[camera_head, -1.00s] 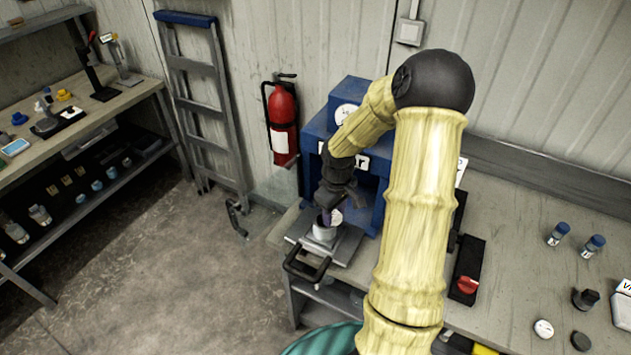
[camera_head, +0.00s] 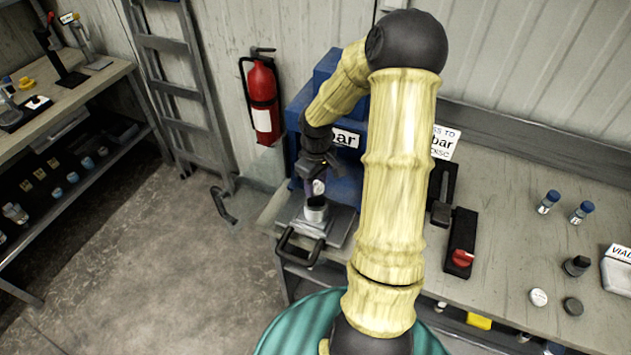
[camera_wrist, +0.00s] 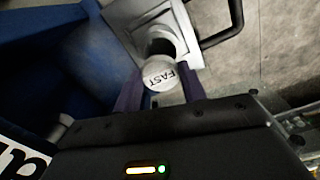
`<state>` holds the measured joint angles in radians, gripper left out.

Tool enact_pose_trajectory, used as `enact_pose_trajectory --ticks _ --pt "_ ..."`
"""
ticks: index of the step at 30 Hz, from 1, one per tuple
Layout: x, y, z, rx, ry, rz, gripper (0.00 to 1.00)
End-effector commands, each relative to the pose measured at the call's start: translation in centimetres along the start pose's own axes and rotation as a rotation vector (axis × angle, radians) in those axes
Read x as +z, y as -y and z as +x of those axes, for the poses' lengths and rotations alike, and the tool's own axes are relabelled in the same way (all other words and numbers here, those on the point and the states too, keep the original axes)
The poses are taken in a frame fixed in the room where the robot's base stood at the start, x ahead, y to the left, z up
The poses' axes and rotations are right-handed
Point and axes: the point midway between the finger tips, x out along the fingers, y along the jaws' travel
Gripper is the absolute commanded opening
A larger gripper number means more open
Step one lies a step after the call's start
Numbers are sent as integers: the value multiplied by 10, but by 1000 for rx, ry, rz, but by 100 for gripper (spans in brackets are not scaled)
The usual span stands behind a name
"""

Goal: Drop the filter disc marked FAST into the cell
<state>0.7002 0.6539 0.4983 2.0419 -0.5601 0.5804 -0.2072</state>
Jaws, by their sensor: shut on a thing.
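The white filter disc marked FAST (camera_wrist: 160,76) is held between the two purple fingers of my gripper (camera_wrist: 160,88) in the wrist view. Its lettered face is turned to the wrist camera. In the head view the disc (camera_head: 319,187) shows as a small pale round below my gripper (camera_head: 317,180). The cell (camera_head: 316,213) is a pale cup with a dark open top, on a grey plate just below the disc. In the wrist view the cell (camera_wrist: 153,22) lies just beyond the disc, which overlaps part of its dark opening. The disc appears above the cell, apart from it.
The blue press (camera_head: 300,115) stands close behind my gripper. A dark handle (camera_head: 298,248) sticks out in front of the grey plate (camera_head: 340,228). To the right, the bench holds a red-knobbed black block (camera_head: 461,245), blue-capped vials (camera_head: 549,201) and two small discs (camera_head: 538,297).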

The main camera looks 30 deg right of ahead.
Motion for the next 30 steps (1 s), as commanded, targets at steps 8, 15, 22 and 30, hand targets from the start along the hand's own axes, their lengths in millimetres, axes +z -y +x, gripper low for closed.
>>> enact_pose_trajectory --ticks 8,15,22,30 --pt "0 1 22 0 0 -1 20" --pt "-2 3 37 0 0 -6 20" --pt "-2 3 45 1 0 -8 20" --pt "-1 1 45 0 0 -3 20"
